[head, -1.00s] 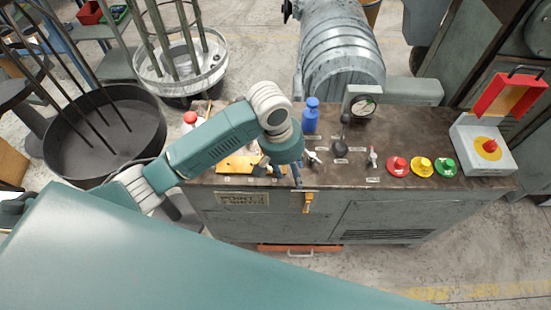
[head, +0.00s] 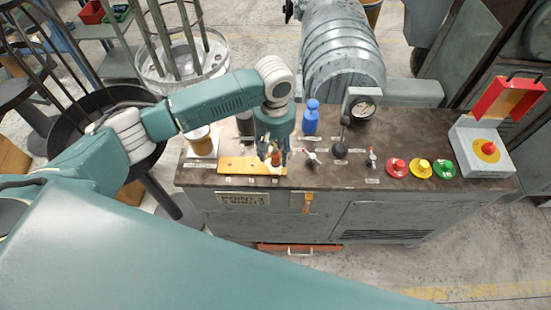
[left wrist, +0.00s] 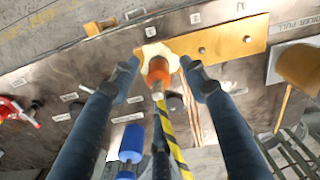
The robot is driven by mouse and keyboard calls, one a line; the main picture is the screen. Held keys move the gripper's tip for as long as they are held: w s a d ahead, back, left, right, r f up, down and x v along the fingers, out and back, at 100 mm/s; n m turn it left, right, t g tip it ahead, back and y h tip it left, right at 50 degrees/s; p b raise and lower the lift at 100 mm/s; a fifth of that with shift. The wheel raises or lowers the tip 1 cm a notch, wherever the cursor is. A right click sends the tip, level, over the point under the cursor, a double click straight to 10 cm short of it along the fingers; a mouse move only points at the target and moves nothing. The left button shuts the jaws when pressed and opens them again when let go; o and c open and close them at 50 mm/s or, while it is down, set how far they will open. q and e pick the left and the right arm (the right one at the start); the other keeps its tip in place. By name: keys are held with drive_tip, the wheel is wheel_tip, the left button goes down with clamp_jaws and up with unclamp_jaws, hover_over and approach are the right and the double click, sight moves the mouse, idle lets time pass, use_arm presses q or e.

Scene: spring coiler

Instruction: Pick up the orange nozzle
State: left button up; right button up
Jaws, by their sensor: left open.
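The orange nozzle (left wrist: 157,70) shows in the left wrist view, between the fingertips of my left gripper (left wrist: 160,68), with a pale piece at its far end. In the head view, the nozzle (head: 275,158) is a small orange spot partly hidden by the gripper. My left gripper (head: 272,153) is open and points down over the right end of the yellow-orange plate (head: 238,165) on the bench. The fingers stand on both sides of the nozzle with gaps visible. My right gripper is not in view.
A blue bottle (head: 310,120), a gauge (head: 361,106) and a black lever (head: 342,140) stand to the right. Red (head: 396,167), yellow (head: 418,168) and green (head: 444,167) buttons follow. A brown-orange jar (head: 201,141) stands left.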

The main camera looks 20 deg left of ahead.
sight(275, 153)
use_arm(q)
drive_tip(key=shift+f+p, duration=0.35)
drive_tip(key=shift+f, duration=1.55)
clamp_jaws()
drive_tip(key=shift+w+r, duration=0.1)
drive_tip(key=shift+r, duration=0.05)
wheel_tip(275, 153, up, 20)
drive_tip(key=b, duration=0.2)
